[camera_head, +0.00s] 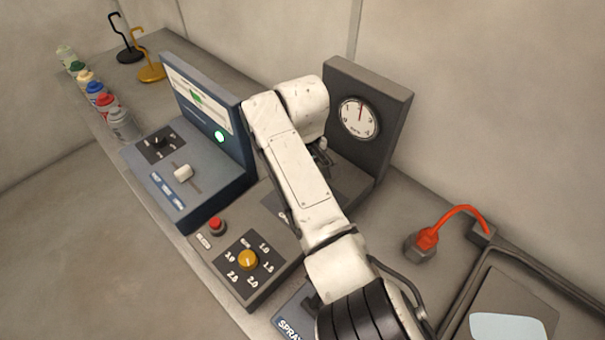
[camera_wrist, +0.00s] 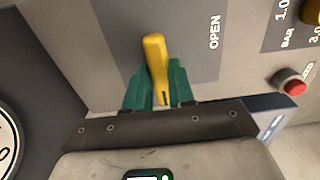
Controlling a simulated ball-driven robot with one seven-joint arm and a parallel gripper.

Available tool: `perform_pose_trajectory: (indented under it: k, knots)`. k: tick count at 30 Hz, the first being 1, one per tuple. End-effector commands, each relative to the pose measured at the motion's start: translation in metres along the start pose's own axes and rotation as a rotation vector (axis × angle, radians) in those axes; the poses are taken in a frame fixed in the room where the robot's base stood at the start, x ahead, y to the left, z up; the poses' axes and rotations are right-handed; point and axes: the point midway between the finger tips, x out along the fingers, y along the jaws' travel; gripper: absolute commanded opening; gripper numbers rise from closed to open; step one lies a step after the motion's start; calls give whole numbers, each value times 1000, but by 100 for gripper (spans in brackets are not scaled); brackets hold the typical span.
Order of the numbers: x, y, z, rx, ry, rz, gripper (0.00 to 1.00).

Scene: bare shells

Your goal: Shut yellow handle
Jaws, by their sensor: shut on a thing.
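The yellow handle (camera_wrist: 154,46) shows in the wrist view, standing out from a grey panel (camera_wrist: 112,42). The word OPEN is printed to the right of it. My gripper (camera_wrist: 159,70) has green fingers, one on each side of the handle, shut on it. The handle's upper end sticks out beyond the fingertips, and its lower part lies between them. In the head view my white arm hides the handle and most of my gripper.
A control box with a yellow knob (camera_head: 248,259) and a red button (camera_head: 216,224) stands beside my arm. A dial gauge (camera_head: 359,117) is behind it. A blue console (camera_head: 205,120) is left, with several spray cans beyond.

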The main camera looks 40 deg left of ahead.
Motion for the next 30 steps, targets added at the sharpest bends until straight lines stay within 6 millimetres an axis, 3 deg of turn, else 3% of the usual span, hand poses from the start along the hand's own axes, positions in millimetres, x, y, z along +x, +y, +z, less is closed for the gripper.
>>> perform_pose_trajectory:
  k: [17, 18, 25, 30]
  knots:
    - [-1, 1, 0, 33, 2, 2, 0]
    - [-2, 1, 0, 33, 2, 2, 26]
    - [-1, 1, 0, 31, 1, 1, 48]
    - [0, 0, 0, 30, 1, 1, 49]
